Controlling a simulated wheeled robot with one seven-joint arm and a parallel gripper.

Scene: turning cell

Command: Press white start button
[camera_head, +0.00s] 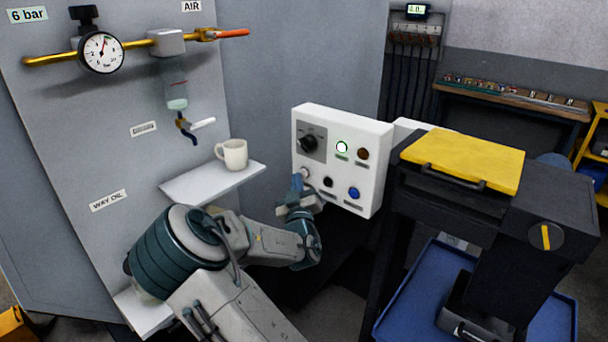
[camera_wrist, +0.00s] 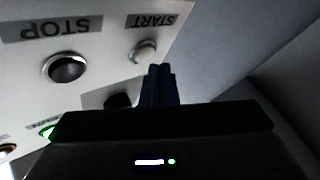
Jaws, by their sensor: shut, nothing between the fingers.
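The white start button (camera_wrist: 146,52) sits by the upside-down START label in the wrist view. In the head view the white button (camera_head: 305,172) shows at the lower left of the white control panel (camera_head: 376,160). My gripper (camera_wrist: 159,72) is shut and empty, its fingertips just below and right of the button in the wrist view. In the head view my gripper (camera_head: 297,184) is at the panel's lower left, close to the button. I cannot tell whether the tips touch the panel. The button's face is not covered in the wrist view.
A black stop button (camera_wrist: 66,68) is beside the start button. The panel also has a black knob (camera_head: 308,143), a lit green button (camera_head: 341,147) and a blue button (camera_head: 354,193). A mug (camera_head: 232,154) stands on a shelf (camera_head: 190,186) left of my gripper.

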